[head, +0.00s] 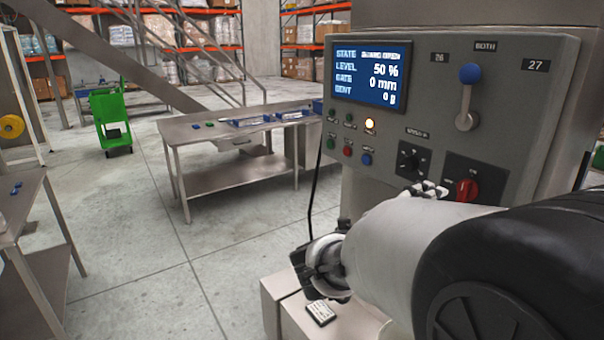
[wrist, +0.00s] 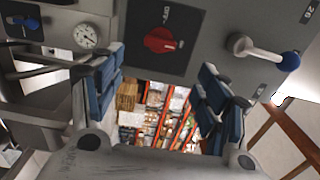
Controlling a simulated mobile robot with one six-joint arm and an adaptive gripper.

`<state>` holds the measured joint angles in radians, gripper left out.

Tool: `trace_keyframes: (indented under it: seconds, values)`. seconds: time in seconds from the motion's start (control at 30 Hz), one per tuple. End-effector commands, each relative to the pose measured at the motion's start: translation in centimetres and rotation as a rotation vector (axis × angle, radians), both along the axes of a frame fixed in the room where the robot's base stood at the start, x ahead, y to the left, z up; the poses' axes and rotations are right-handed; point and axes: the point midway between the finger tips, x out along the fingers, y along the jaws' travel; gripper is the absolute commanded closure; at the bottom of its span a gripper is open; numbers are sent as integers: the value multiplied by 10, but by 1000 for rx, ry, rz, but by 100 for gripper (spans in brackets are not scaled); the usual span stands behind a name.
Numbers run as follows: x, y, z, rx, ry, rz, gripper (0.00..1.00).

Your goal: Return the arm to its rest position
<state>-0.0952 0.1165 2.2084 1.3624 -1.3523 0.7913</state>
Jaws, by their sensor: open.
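My arm (head: 400,250) reaches from the lower right of the head view, in front of the grey control panel (head: 535,110). My gripper (wrist: 163,95) shows in the wrist view with its blue-padded fingers spread wide and nothing between them. In the head view the gripper is mostly hidden and hard to make out. The panel's red rotary switch (wrist: 160,40) lies beyond the fingers in the wrist view, apart from them. It also shows in the head view (head: 467,190), just above my arm.
The panel has a lit screen (head: 369,75), a blue-knobbed lever (head: 468,95), a black dial (head: 410,160) and small buttons. A round gauge (wrist: 85,36) shows in the wrist view. A steel table (head: 190,128) and a green cart (head: 108,110) stand farther back. Floor lies open at left centre.

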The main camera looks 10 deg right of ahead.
Motion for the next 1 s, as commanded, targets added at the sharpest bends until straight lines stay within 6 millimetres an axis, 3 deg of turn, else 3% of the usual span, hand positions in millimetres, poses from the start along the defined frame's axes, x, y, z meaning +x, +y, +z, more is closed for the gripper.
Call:
trace_keyframes:
  seconds: [0.13,0.23,0.37,0.47,0.57,0.7,0.83,1.0]
  values:
    - [15,10,6,7,32,117,32]
    - [38,34,14,-1,102,318,32]
    - [57,90,22,-70,260,653,32]
    - [51,138,18,-162,416,897,32]
    - [28,182,3,-279,596,1120,32]
    - [-30,223,-32,-461,893,1381,32]
    - [-100,232,-74,-616,1204,1564,32]
    - [-181,214,-114,-731,1553,1696,32]
